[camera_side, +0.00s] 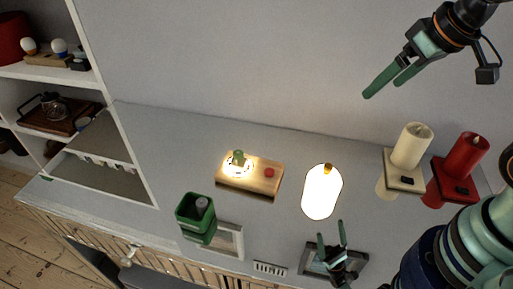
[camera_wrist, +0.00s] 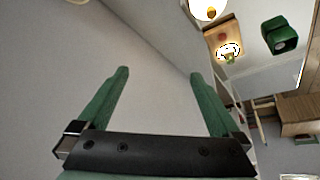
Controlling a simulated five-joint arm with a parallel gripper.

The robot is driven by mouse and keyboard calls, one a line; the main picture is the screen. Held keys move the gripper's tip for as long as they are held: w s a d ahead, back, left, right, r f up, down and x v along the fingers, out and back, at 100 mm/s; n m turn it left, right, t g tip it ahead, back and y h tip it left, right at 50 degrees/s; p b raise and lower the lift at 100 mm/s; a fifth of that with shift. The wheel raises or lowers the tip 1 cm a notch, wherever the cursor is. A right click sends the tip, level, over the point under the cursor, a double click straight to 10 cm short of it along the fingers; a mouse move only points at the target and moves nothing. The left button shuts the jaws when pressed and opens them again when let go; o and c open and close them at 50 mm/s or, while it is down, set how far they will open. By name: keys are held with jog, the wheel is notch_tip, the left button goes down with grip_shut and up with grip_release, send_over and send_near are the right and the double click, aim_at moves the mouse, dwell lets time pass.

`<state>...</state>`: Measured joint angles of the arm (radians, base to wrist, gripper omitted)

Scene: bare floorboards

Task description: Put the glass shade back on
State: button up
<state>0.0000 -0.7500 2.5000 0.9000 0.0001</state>
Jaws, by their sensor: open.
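The glass shade (camera_side: 322,196) is a bright white, rounded capsule form with a small gold tip, apart from and right of the lamp base in the side view. It shows partly at the top of the wrist view (camera_wrist: 208,8). The lamp base (camera_side: 257,185) is a wooden block with a glowing ring around a small green piece (camera_side: 238,157) and a red button (camera_side: 269,172). The base also shows in the wrist view (camera_wrist: 217,31), upper right. My gripper (camera_side: 382,88) is open and empty, high above the counter and to the right of the shade. Its green fingers also show in the wrist view (camera_wrist: 158,73).
A white candle (camera_side: 412,146) and a red candle (camera_side: 467,158) stand on holders at the right. A green open box (camera_side: 190,212) stands front left. A small dark frame (camera_side: 310,262) lies at the front with a two-pronged green form, possibly a reflection. Shelves stand left.

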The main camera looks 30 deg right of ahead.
jog(key=m+g, duration=0.6)
jog(key=m, duration=1.2)
send_near(329, 165)
notch_tip(329, 165, down, 10)
jog(key=shift+s+f, duration=0.15)
jog(key=shift+f, duration=0.1)
grip_shut()
